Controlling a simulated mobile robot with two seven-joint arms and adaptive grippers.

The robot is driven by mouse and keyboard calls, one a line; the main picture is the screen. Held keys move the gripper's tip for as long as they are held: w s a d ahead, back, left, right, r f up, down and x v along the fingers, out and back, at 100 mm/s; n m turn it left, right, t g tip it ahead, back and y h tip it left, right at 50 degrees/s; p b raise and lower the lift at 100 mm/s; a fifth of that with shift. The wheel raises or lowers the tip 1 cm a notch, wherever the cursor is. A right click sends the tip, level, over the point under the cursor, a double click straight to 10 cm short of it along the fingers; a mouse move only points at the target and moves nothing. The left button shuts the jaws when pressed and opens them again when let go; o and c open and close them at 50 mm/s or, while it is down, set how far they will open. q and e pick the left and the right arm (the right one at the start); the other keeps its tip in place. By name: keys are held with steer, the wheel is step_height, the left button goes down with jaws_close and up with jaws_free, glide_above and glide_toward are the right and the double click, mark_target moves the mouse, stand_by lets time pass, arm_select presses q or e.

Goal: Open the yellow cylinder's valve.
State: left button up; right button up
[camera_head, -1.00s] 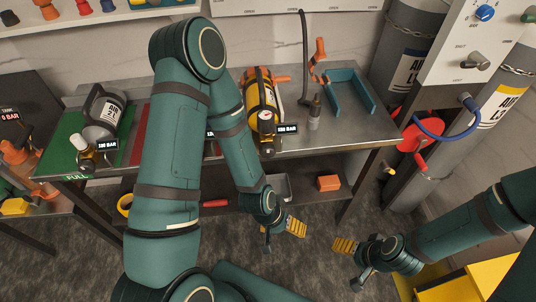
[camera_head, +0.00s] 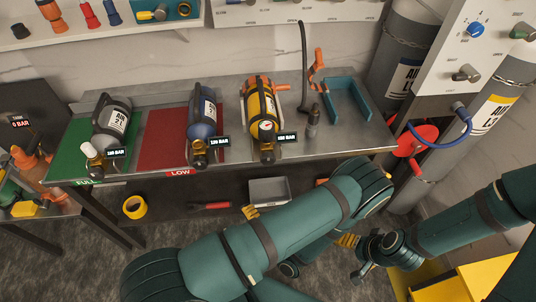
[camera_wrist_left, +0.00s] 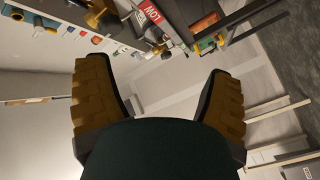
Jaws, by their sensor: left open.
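The yellow cylinder (camera_head: 262,104) lies on the steel bench, right of the red LOW mat. Its brass valve and round gauge (camera_head: 266,130) face the front edge, with a small pressure label beside them. My left gripper is mostly hidden behind my own arm in the head view; a yellow finger pad (camera_head: 250,211) shows below the bench's front edge, apart from the cylinder. In the left wrist view my left gripper (camera_wrist_left: 157,78) has its fingers wide apart with nothing between them. My right gripper (camera_head: 348,240) is low at the right; its finger gap is unclear.
A blue cylinder (camera_head: 203,112) lies on the red mat (camera_head: 163,140), and a grey cylinder (camera_head: 112,120) on the green mat (camera_head: 66,155). Right of the yellow cylinder stand a small bottle (camera_head: 313,122) and a teal holder (camera_head: 335,112). A grey tray (camera_head: 268,188) is on the lower shelf.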

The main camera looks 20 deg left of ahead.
mark_target(269, 162)
arm_select(q)
steer(key=w+d+r+m+t+h+p, duration=0.1)
steer(key=w+d+r+m+t+h, duration=0.1)
steer(key=w+d+m+t, duration=0.4)
steer(key=w+d+r+m+t+h, duration=0.2)
steer(key=w+m+t+h, duration=0.1)
steer(key=m+t, duration=0.6)
steer(key=shift+m+g, duration=0.3)
steer(key=p+x, duration=0.1)
steer(key=x, duration=1.2)
steer(key=shift+a+r, duration=0.1)
steer(key=shift+a, duration=0.05)
steer(key=c, duration=1.2)
